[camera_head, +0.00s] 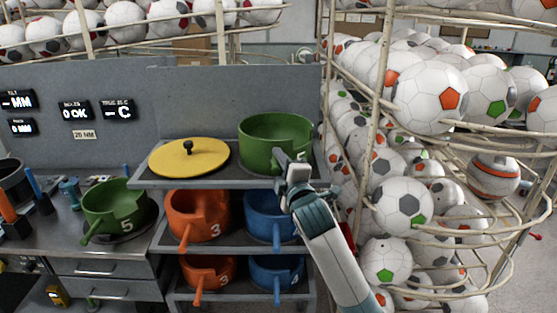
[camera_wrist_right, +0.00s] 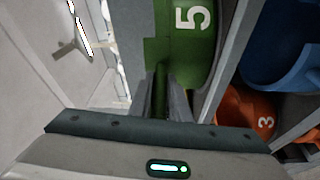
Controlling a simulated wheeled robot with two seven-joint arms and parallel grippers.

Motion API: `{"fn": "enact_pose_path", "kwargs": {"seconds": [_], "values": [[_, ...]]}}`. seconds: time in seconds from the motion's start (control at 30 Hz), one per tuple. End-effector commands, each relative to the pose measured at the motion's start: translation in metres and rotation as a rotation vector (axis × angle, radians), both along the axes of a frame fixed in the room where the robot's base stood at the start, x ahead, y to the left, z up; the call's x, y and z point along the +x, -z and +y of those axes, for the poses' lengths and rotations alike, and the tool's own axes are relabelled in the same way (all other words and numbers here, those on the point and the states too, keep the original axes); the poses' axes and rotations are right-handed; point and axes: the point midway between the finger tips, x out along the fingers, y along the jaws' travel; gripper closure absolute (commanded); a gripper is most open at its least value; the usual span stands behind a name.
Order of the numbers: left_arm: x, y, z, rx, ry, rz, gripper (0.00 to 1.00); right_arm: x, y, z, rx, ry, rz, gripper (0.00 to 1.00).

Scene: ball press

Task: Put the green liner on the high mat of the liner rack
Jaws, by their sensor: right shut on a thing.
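A green liner (camera_head: 274,130) is at the right end of the top shelf of the liner rack (camera_head: 235,182). I cannot tell whether it rests on the high mat or is just above it; the mat is hidden. My right gripper (camera_head: 283,160) is shut on its handle, coming in from the front right. In the right wrist view the green liner (camera_wrist_right: 188,45) bears a white 5, and its handle (camera_wrist_right: 160,92) is between the jaws. A second green liner (camera_head: 115,208), also marked 5, sits on the bench at the left. My left gripper is not in view.
A yellow lid (camera_head: 189,157) lies left of the held liner on the top shelf. Orange liners (camera_head: 198,215) and blue liners (camera_head: 270,217) fill the shelves below. A wire cage of footballs (camera_head: 430,97) stands close on the right. A grey panel (camera_head: 110,105) is behind.

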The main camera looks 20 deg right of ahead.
Motion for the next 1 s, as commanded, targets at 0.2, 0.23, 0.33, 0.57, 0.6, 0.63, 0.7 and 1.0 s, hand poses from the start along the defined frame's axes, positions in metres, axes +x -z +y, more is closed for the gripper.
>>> {"fn": "enact_pose_path", "kwargs": {"seconds": [0.2,0.23,0.33,0.57,0.6,0.63,0.7,1.0], "values": [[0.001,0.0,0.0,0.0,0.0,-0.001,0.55,0.0,0.002,0.0,0.0,0.0,0.0,0.64],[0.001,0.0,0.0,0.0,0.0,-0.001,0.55,0.0,0.002,0.0,0.0,0.0,0.0,0.64],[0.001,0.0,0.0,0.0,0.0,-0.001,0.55,0.0,0.002,0.0,0.0,0.0,0.0,0.64],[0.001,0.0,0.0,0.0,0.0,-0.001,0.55,0.0,-0.001,0.0,0.0,0.0,-0.001,0.64],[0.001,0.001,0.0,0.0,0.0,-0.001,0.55,-0.001,0.0,0.0,0.0,-0.001,-0.001,0.64],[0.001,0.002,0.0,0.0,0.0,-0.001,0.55,-0.003,0.0,0.0,0.0,-0.001,-0.001,0.64],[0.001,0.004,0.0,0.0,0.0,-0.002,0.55,-0.007,0.001,0.0,0.0,0.0,0.0,0.64],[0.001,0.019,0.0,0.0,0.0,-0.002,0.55,-0.045,0.005,-0.001,0.0,-0.001,-0.002,0.64]]}}
